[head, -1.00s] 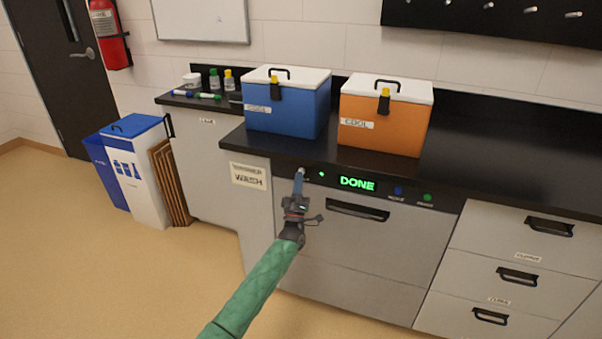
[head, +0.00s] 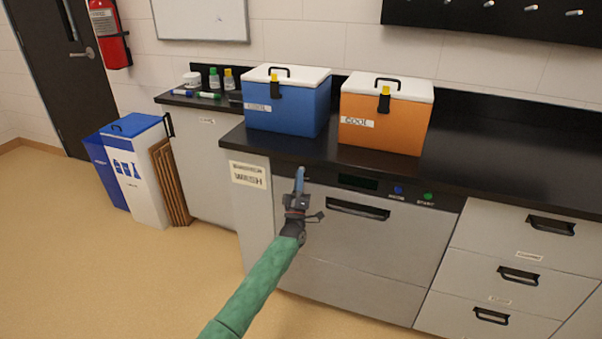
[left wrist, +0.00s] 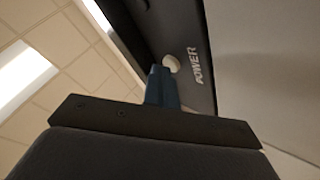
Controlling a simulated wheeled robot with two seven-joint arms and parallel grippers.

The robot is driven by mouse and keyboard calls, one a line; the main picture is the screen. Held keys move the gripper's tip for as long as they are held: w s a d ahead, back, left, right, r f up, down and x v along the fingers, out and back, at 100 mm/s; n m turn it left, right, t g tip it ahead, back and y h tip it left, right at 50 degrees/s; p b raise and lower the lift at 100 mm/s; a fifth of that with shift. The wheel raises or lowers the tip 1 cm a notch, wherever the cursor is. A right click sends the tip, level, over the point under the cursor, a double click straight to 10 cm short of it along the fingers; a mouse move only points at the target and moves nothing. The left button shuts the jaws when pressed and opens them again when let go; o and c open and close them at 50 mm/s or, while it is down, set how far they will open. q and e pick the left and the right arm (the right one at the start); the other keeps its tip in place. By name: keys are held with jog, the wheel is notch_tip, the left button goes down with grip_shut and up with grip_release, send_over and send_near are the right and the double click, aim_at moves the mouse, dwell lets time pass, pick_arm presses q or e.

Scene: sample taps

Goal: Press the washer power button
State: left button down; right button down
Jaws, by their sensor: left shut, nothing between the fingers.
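The washer (head: 340,240) is a grey front-panel machine under the black counter, with a dark control strip along its top. Its display (head: 358,183) is dark. The round pale power button (left wrist: 171,63), beside the word POWER, shows in the left wrist view. My left gripper (head: 299,172) is shut and empty, with its fingertips at the left end of the control strip. In the left wrist view the blue fingertips (left wrist: 160,80) are at the button's lower edge and seem to touch it. In the head view the gripper hides the button. My right gripper is not in view.
A blue cooler (head: 288,105) and an orange cooler (head: 383,120) stand on the counter (head: 480,165) above the washer. Blue (head: 397,190) and green (head: 428,197) buttons sit farther right on the strip. Drawers (head: 510,270) are at the right. The floor at the left is open.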

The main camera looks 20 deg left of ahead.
pick_arm(q)
jog(key=shift+s, duration=0.6)
dwell(0.3)
jog(key=s+p, duration=0.2)
jog(key=s, duration=0.3)
jog(key=shift+s, duration=0.4)
dwell(0.4)
